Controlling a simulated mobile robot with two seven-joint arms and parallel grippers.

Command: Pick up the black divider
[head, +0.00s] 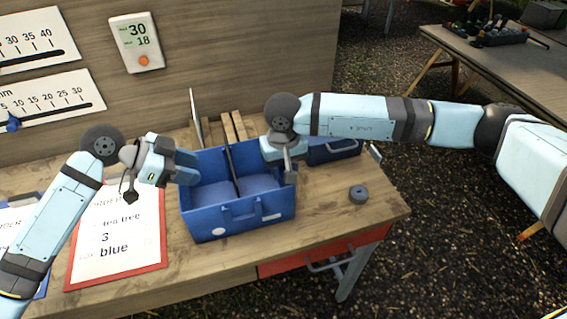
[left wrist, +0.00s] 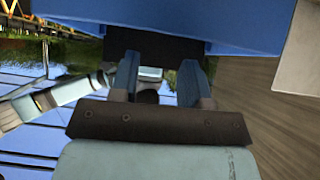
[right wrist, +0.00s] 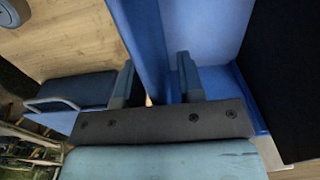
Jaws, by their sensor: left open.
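The black divider (head: 231,167) stands upright inside the blue two-compartment crate (head: 240,214), between its two compartments. In the right wrist view the dark panel at the right (right wrist: 288,75) appears to be this divider. My left gripper (head: 188,167) is open at the crate's left side; in the left wrist view a dark strip (left wrist: 155,42) shows beyond its fingertips, and I cannot tell whether it is the divider. My right gripper (head: 284,168) is at the crate's right side. In the right wrist view its fingers are apart, with the crate's blue side wall between them.
A second blue bin (head: 334,149) stands right of the crate. A grey round piece (head: 358,194) lies on the workbench (head: 330,217). A red-framed order sheet (head: 118,240) lies at the left. An upright grey panel (head: 195,115) and wooden slats (head: 235,124) are behind the crate.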

